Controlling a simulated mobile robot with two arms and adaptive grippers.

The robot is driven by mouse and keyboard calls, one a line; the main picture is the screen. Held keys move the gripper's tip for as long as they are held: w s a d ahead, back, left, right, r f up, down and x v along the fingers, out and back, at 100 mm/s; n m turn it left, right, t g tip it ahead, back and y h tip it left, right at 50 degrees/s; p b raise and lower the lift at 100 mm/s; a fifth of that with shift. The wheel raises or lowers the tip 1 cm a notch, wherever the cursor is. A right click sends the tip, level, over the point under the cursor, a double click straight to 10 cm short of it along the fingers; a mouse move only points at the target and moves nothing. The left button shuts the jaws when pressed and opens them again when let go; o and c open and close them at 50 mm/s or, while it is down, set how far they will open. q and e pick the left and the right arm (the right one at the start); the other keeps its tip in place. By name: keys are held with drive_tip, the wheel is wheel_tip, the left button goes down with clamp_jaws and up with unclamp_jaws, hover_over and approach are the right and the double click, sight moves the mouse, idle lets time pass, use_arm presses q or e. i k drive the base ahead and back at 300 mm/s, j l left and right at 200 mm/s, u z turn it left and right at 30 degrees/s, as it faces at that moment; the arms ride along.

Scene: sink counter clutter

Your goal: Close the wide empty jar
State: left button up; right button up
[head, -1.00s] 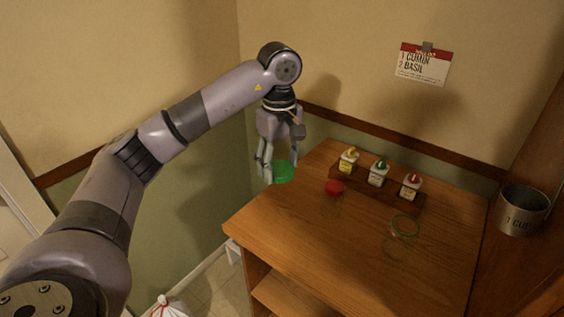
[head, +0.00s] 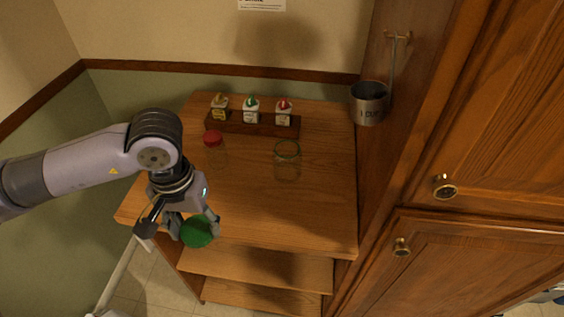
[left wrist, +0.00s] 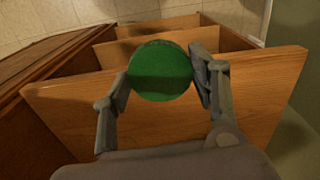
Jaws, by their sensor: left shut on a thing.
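A wide clear glass jar (head: 287,162) with a green-tinted rim stands upright and open on the wooden counter, right of centre in the head view. My left gripper (head: 192,228) is shut on a round green lid (head: 199,232), held over the counter's front edge, to the left of and nearer than the jar. The left wrist view also shows the green lid (left wrist: 161,70) between both fingers (left wrist: 160,78). A smaller clear jar with a red lid (head: 213,138) stands on the counter left of the wide jar. My right gripper is not in view.
A wooden rack (head: 252,124) with several small spice containers stands behind the jars. A metal cup (head: 369,103) hangs on the cabinet side at the right. The counter (head: 310,225) in front of the wide jar is clear, with open shelves below.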

sight(287, 153)
drive_tip(key=i+j, duration=0.1)
drive_tip(key=j, duration=1.35)
drive_tip(key=i+j+z, duration=0.1)
drive_tip(key=z, duration=1.2)
